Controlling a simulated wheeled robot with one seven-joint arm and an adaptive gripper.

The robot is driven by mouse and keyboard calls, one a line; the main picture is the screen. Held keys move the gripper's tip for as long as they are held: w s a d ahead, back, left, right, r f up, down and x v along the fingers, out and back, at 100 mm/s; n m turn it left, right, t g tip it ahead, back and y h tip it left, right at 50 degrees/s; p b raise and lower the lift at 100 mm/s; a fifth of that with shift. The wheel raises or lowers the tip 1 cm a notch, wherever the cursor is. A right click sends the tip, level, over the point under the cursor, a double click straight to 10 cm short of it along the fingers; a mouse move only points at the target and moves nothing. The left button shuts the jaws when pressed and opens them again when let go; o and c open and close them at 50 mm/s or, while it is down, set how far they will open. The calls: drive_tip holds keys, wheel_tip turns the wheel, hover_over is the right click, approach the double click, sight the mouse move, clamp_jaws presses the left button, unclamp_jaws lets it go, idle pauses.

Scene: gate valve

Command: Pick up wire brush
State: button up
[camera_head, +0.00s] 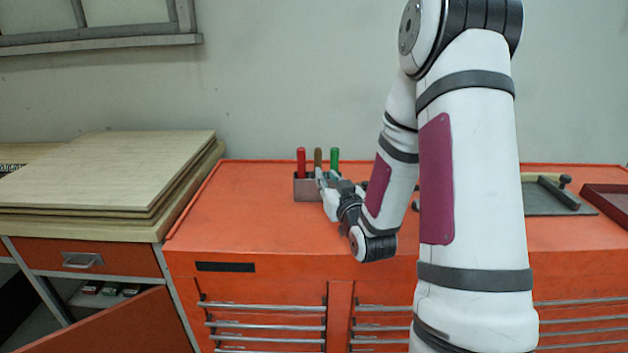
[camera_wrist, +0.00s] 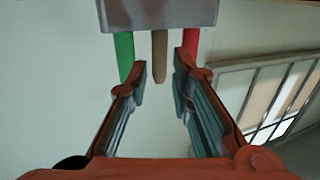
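A brown handle (camera_head: 318,157), which looks wooden and may be the wire brush, stands upright in a small grey holder (camera_head: 306,190) on the orange cabinet. Its lower end is hidden in the holder. In the wrist view, which is upside down, the brown handle (camera_wrist: 160,50) hangs from the holder (camera_wrist: 165,12). My gripper (camera_wrist: 162,68) is open, with a fingertip on each side of the brown handle and a gap to both. I cannot tell whether the handle is at fingertip depth. In the head view my gripper (camera_head: 325,178) is just in front of the holder, partly covering it.
A red handle (camera_head: 301,162) and a green handle (camera_head: 334,160) stand close on either side of the brown one. Stacked boards (camera_head: 110,170) lie at the left. A grey plate (camera_head: 550,197) and a dark red tray (camera_head: 608,203) lie at the right. The cabinet's left top is clear.

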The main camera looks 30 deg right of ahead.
drive_tip(key=x, duration=0.6)
drive_tip(key=shift+w+d+p, duration=0.1)
drive_tip(key=shift+w+p, duration=0.25)
clamp_jaws()
